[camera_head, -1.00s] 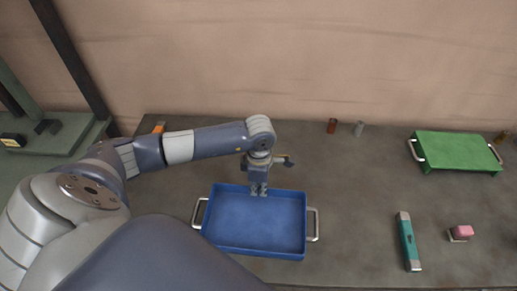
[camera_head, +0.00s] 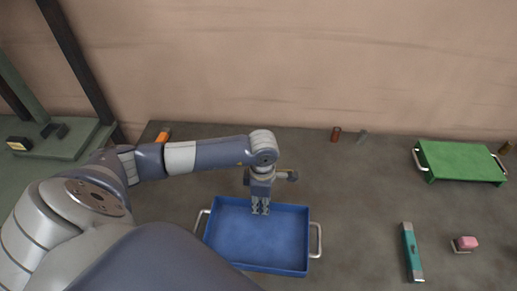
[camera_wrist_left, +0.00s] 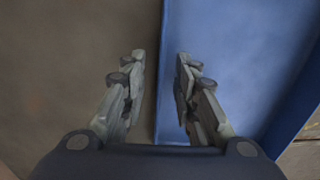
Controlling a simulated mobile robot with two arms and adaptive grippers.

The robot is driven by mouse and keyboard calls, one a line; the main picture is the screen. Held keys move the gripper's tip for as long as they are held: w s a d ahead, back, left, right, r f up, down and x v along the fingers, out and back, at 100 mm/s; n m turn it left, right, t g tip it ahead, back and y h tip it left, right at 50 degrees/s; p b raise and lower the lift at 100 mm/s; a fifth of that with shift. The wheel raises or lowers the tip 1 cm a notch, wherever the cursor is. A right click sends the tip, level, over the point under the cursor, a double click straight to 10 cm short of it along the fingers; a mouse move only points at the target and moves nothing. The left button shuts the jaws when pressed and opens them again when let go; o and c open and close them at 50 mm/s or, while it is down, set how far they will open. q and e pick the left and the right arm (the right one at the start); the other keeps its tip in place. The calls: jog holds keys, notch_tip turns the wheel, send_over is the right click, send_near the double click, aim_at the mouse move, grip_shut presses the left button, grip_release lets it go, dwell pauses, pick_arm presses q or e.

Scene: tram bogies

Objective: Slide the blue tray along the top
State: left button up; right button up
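The blue tray (camera_head: 245,238) lies flat on the dark bench top, with a metal handle at its left and right ends. It looks empty. My left gripper (camera_head: 261,210) points down at the tray's far wall. In the left wrist view the blue tray wall (camera_wrist_left: 165,60) runs between the two fingers of my left gripper (camera_wrist_left: 160,75). The fingers are spread, with a gap visible on each side of the wall. My right gripper is in neither view.
A green tray (camera_head: 462,160) stands at the right on the bench (camera_head: 350,190). A teal tool (camera_head: 412,250) and a pink block (camera_head: 466,243) lie right of the blue tray. Small cylinders (camera_head: 336,134) stand along the back. An orange object (camera_head: 163,136) lies at the back left.

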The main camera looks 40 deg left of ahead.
pick_arm(q)
notch_tip(320, 180, up, 12)
dwell(0.7)
